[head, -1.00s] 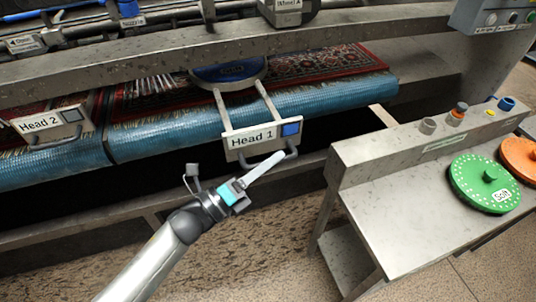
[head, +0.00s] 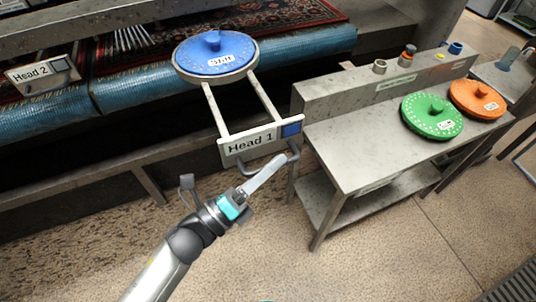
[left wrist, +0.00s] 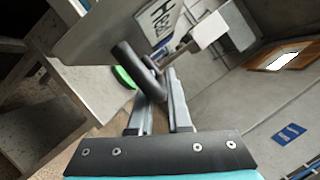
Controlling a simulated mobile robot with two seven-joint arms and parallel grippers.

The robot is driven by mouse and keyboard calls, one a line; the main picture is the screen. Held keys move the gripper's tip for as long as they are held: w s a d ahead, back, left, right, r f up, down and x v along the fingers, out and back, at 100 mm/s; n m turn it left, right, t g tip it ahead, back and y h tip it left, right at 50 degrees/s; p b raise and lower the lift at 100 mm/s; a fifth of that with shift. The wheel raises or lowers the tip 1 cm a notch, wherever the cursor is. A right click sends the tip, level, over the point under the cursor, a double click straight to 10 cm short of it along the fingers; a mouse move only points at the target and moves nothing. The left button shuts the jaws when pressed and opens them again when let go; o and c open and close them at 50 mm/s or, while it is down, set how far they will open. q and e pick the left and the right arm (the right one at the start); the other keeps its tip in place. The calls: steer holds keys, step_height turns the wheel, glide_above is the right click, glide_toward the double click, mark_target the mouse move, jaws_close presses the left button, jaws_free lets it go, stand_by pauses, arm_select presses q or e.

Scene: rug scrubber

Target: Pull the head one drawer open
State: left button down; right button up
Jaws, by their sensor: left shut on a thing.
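The Head 1 drawer (head: 250,144) is out in front of the machine. Its front plate carries a "Head 1" label and a blue square, and two rails run back to a ring. My left gripper (head: 276,166) is shut on the drawer's dark bar handle (left wrist: 137,68), below the plate. The handle passes between the fingers in the left wrist view. My right gripper is not in view.
A metal side table (head: 370,148) stands close to the drawer's right, holding a green disc (head: 432,116) and an orange disc (head: 476,98). The Head 2 drawer (head: 42,74) is at the left, by the blue-backed rug (head: 150,82). The floor in front is clear.

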arm_select(q)
steer(key=shift+s, duration=0.1)
steer(key=c, duration=0.9)
jaws_free()
steer(key=shift+o, duration=0.2)
steer(key=b+v, duration=0.1)
steer(key=v, duration=1.4)
steer(key=shift+s, duration=0.15)
